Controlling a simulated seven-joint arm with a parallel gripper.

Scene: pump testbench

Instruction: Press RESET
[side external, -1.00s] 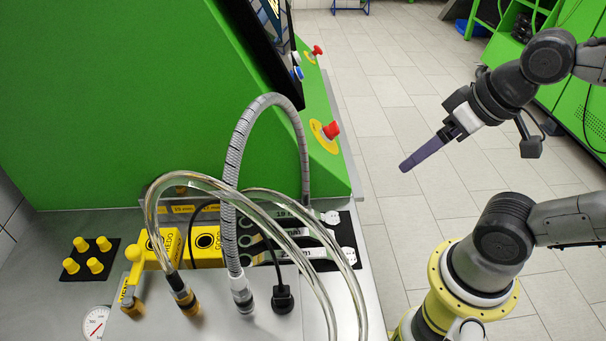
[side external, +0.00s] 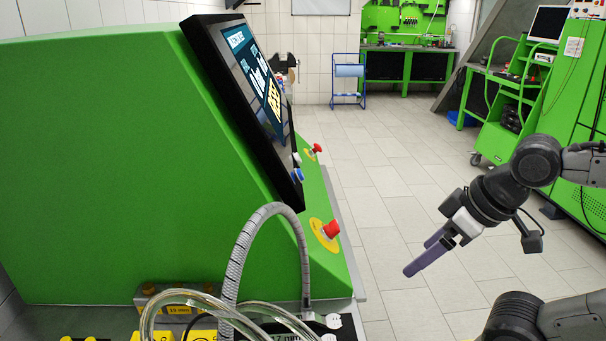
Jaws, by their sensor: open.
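My gripper (side external: 419,257) hangs over the floor at the right, its two purple fingers apart and nothing between them. It points down and left, to the right of the green bench and apart from it. On the bench's sloped panel, a white button (side external: 296,158) and a blue button (side external: 298,175) sit beside the screen's lower right edge. A red mushroom button (side external: 331,229) on a yellow disc is nearer, and another red mushroom button (side external: 317,148) is farther back. No RESET label is readable, so I cannot tell which control it is.
A tilted black-framed screen (side external: 248,85) stands on the green bench housing (side external: 130,170). A grey ribbed hose (side external: 240,250) and clear tubes (side external: 175,298) arch up in front of the panel. The tiled floor (side external: 385,180) between bench and gripper is clear.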

